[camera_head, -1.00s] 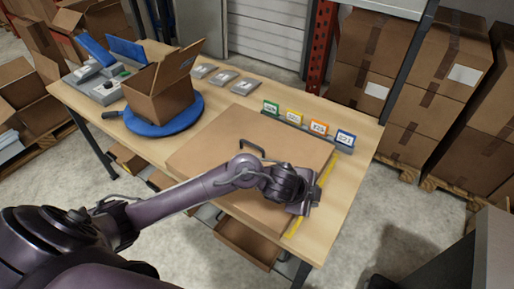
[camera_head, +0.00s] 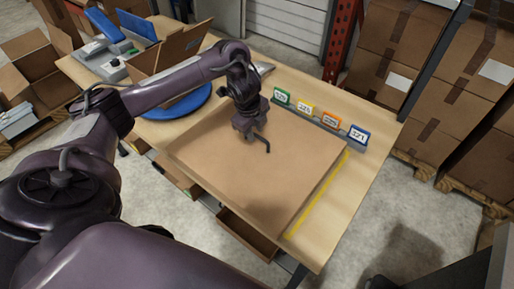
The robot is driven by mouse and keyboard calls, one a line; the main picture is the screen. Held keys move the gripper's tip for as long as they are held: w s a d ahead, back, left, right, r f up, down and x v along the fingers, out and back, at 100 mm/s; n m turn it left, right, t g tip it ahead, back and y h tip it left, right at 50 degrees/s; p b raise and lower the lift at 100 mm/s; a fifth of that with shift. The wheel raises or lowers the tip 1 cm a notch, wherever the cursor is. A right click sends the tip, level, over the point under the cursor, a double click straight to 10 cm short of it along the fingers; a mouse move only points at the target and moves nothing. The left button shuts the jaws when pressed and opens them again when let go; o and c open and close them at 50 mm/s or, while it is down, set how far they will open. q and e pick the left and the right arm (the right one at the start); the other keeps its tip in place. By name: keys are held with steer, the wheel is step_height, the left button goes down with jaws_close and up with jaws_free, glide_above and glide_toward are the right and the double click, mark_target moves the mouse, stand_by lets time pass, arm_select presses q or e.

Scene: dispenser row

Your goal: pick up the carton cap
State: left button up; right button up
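The carton cap (camera_head: 262,182) appears to be the large flat brown cardboard piece on the wooden table, with a dark bent handle (camera_head: 266,145) on its top. My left gripper (camera_head: 249,132) points down over the cap, right beside the handle and overlapping part of it in the head view. Whether its fingers are open or shut, or touch the handle, I cannot tell. The cap lies flat on the table. My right gripper is not in view.
A grey rail with coloured number tags (camera_head: 330,121) stands behind the cap. A yellow strip (camera_head: 318,196) runs along its right side. An open carton (camera_head: 172,52) stands over a blue turntable (camera_head: 180,108) at the left. Bare tabletop (camera_head: 350,200) shows at the right.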

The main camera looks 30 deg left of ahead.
mark_target(255, 134)
arm_select(q)
steer(key=shift+w+f, duration=0.15)
steer(key=shift+f, duration=0.6)
steer(key=shift+w+f, duration=0.1)
steer(key=shift+f, duration=0.65)
steer(key=shift+c, duration=0.5)
jaws_close()
steer(key=shift+w, duration=0.1)
